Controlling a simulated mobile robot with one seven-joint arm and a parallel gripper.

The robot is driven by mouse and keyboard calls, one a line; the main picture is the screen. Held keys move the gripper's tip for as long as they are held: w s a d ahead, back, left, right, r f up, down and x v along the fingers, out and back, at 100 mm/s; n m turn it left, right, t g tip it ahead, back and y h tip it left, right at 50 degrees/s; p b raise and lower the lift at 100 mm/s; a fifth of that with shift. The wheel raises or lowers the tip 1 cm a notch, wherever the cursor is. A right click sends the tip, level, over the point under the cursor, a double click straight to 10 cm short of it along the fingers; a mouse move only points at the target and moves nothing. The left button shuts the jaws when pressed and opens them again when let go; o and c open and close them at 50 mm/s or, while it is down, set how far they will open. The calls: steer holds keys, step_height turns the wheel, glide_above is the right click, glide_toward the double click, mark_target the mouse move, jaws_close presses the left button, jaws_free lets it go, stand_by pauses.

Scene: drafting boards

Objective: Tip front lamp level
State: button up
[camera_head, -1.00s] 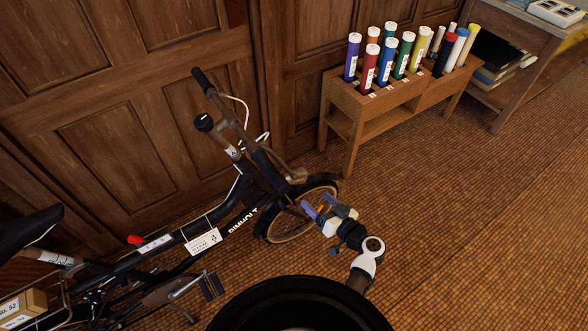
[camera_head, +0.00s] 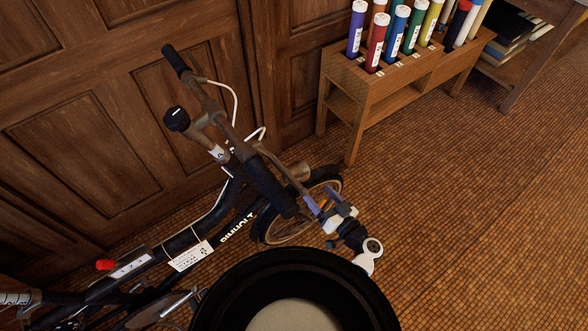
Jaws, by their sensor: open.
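The bicycle (camera_head: 190,220) stands in front of the wooden doors, with its front wheel (camera_head: 285,230) toward the middle of the picture. A small brownish rounded part, which looks like the front lamp (camera_head: 299,171), sits ahead of the handlebar above the wheel. Its tilt is hard to tell. My gripper (camera_head: 322,197) is open, with its purple-blue fingers beside the front wheel, just below and right of the lamp. It looks empty. I cannot tell whether a finger touches the wheel or lamp.
The handlebar (camera_head: 214,105), with dark grips and a white cable, rises left of the lamp. A wooden rack (camera_head: 372,98) of several coloured tubes stands behind to the right. A table (camera_head: 540,70) stands at far right. The tiled floor (camera_head: 470,220) on the right is clear.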

mark_target(294, 165)
steer(key=p+x, duration=0.3)
steer(key=x, duration=1)
steer(key=shift+w+a+r+p, duration=0.1)
steer(key=shift+w+a+p, duration=0.15)
steer(key=shift+w+p, duration=0.05)
